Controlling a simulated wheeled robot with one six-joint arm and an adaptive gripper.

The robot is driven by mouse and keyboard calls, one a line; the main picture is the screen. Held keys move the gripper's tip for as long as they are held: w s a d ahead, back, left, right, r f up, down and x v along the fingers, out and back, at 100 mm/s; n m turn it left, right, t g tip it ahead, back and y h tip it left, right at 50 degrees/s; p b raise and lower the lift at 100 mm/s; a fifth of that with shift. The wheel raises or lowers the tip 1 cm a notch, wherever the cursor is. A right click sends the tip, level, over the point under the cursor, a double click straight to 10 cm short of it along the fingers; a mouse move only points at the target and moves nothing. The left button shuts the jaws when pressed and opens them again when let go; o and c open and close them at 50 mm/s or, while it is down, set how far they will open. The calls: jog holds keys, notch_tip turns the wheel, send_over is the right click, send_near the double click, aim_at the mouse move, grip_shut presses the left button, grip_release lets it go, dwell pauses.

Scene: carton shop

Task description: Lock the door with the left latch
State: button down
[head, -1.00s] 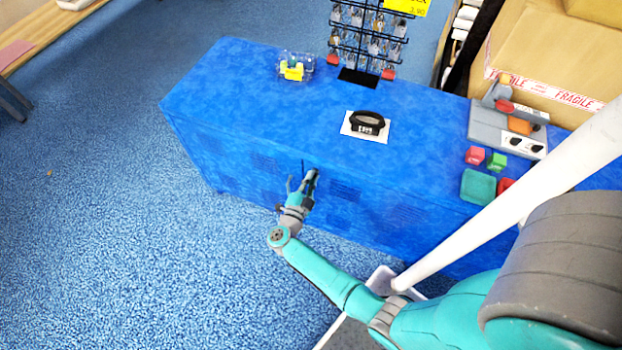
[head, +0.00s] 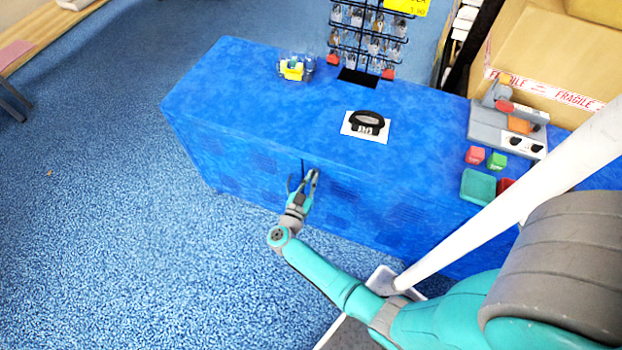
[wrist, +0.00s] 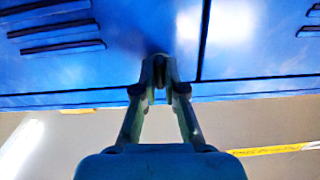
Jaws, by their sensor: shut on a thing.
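The blue cabinet (head: 235,150) has vented doors on its front face, with a dark vertical seam between them. The door seam (wrist: 204,45) runs to the right of the fingertips in the wrist view. The door face (wrist: 110,50) looks flush with its neighbour.
On the cabinet top stand a padlock rack (head: 368,35), a small clear box with a yellow front (head: 292,69), a black handle on a white card (head: 366,124) and a grey device (head: 508,125). Open blue floor (head: 150,240) lies in front and left.

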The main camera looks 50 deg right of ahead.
jog(key=shift+d+r+n, duration=0.1)
jog(key=shift+n, duration=0.2)
dwell(0.4)
jog(key=c, duration=1.3)
grip_release()
jog(key=shift+d, duration=0.1)
jog(key=shift+o, duration=0.2)
jog(key=v, duration=1.2)
